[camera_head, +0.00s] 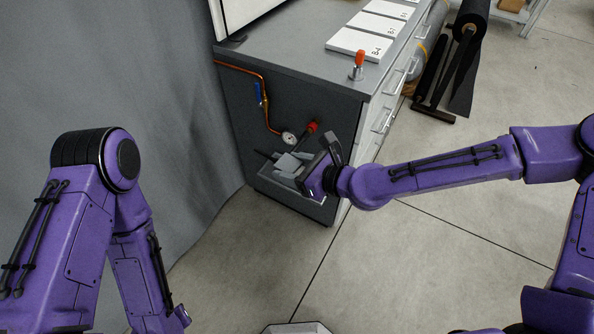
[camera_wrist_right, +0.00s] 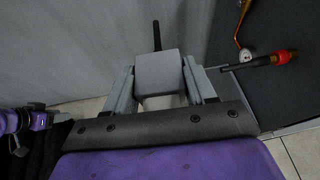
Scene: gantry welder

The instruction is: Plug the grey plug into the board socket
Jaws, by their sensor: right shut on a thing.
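The grey plug (camera_wrist_right: 158,72) is a grey block with a black cable or stem rising from its far end. My right gripper (camera_head: 291,165) is shut on it, with one finger on each side in the right wrist view. In the head view the plug (camera_head: 287,162) is held in front of the dark side panel of the cabinet, near its lower part. I cannot make out the board socket in either view. My left arm comes in at the left of the head view, bent downward, and its gripper does not show.
The cabinet (camera_head: 322,105) carries a copper pipe (camera_head: 268,112) with a gauge (camera_head: 289,138) and a red-ended fitting (camera_head: 311,127) close to my right gripper. A light grey tray-like ledge (camera_head: 317,206) is at the panel's foot. A grey curtain (camera_head: 150,60) hangs left; floor is clear in front.

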